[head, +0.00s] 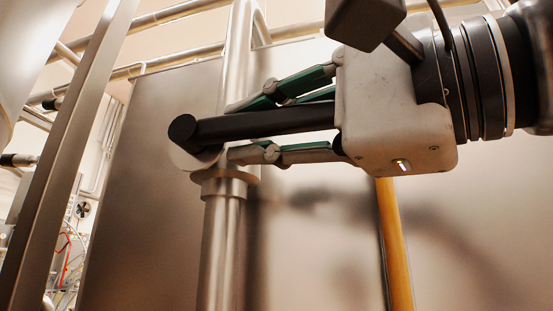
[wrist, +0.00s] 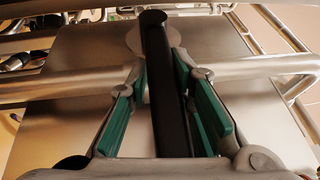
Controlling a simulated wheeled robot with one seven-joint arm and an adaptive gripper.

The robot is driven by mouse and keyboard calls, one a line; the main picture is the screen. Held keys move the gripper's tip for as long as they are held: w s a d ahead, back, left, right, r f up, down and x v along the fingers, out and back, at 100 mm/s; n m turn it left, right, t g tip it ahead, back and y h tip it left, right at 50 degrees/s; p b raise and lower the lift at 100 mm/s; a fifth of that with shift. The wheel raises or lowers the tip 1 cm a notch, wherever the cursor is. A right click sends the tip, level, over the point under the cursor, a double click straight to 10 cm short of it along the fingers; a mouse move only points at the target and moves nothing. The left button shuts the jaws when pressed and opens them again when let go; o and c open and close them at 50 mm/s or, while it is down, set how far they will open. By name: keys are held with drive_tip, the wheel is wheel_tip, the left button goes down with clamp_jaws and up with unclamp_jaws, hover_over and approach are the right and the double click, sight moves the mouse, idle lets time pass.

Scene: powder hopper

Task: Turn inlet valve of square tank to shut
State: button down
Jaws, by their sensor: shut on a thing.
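The inlet valve has a long black lever handle (head: 265,123) with a round black hub at its left end. It sits on a steel valve body (head: 190,158) in a vertical steel pipe (head: 219,240). The handle points right, crosswise to the pipe. My gripper (head: 232,130) comes from the right, with one green-padded finger above the handle and one below. It is shut on the handle, with the fingertips near the hub. In the wrist view the handle (wrist: 160,85) runs lengthwise between the pads. Which wall belongs to the square tank I cannot tell.
Large flat steel panels (head: 150,190) stand behind the pipe. A slanting steel post (head: 70,150) stands on the left. A yellow-orange pole (head: 394,240) stands below my gripper. Horizontal pipes (head: 165,62) run at upper left, with cables (head: 68,250) at lower left.

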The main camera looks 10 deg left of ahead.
sight(326, 118)
drive_tip(key=shift+a+f, duration=0.1)
drive_tip(key=shift+f, duration=0.5)
drive_tip(key=c, duration=1.5)
unclamp_jaws()
drive_tip(key=shift+r, duration=0.1)
drive_tip(key=shift+r+v, duration=0.25)
drive_tip(key=shift+v, duration=0.85)
drive_tip(key=shift+r+v, duration=0.2)
drive_tip(key=shift+v, duration=0.9)
drive_tip(key=shift+r+p+v, duration=0.2)
drive_tip(key=shift+v, duration=1.75)
drive_tip(key=shift+r+p+v, duration=0.25)
drive_tip(key=shift+v, duration=1.7)
drive_tip(key=shift+r+p+v, duration=0.2)
drive_tip(key=shift+v, duration=1.75)
drive_tip(key=v, duration=1.2)
